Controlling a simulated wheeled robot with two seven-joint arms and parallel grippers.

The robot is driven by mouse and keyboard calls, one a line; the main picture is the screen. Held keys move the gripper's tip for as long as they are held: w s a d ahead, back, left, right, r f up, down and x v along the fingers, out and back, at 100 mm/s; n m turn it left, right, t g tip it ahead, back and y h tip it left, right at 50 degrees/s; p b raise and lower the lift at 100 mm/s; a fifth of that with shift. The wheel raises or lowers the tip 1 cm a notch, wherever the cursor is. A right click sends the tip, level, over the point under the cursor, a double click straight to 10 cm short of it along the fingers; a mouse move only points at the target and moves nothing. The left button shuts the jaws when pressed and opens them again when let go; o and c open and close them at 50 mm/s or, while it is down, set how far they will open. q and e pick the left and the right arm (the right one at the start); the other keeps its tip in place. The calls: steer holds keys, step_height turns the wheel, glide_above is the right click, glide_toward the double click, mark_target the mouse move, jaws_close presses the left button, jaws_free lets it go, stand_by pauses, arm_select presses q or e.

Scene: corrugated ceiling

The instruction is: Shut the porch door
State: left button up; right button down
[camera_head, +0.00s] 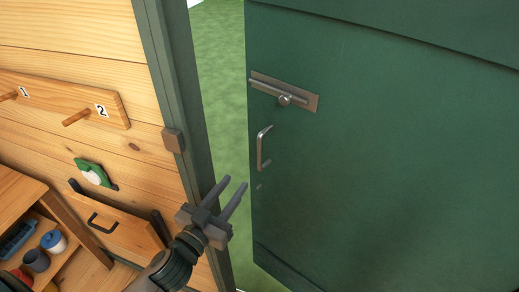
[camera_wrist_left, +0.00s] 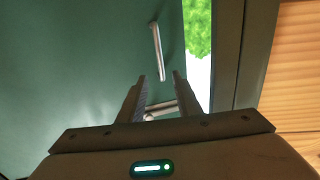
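The green porch door (camera_head: 400,150) stands ajar, with a gap between its edge and the green frame (camera_head: 175,80). A metal pull handle (camera_head: 261,148) is near the door's free edge, below a sliding bolt (camera_head: 284,97) on a plate. My left gripper (camera_head: 234,182) is open and empty, in front of the gap and a little left of and below the handle. In the left wrist view, the handle (camera_wrist_left: 157,50) shows beyond my left gripper's open fingers (camera_wrist_left: 158,76). A second metal fitting (camera_wrist_left: 160,108) shows between them. I see no contact. My right gripper is not in view.
Grass (camera_head: 218,90) shows through the gap. A small wooden block (camera_head: 173,140) is on the frame. On the plank wall at left are a peg rail (camera_head: 65,100), a green-and-white item (camera_head: 93,173) and a wooden shelf (camera_head: 40,205) with cups.

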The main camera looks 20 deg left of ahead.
mark_target(258, 153)
arm_select(q)
steer(key=w+d+p, duration=0.1)
steer(key=w, duration=0.3)
steer(key=w+p, duration=0.2)
steer(key=w, duration=0.3)
steer(key=w+d+p, duration=0.1)
steer(key=w, duration=0.4)
steer(key=shift+w+d+p, duration=0.15)
steer(key=shift+d+p, duration=0.15)
steer(key=shift+p, duration=0.05)
steer(key=shift+w, duration=0.6)
steer(key=shift+d, duration=0.1)
jaws_close()
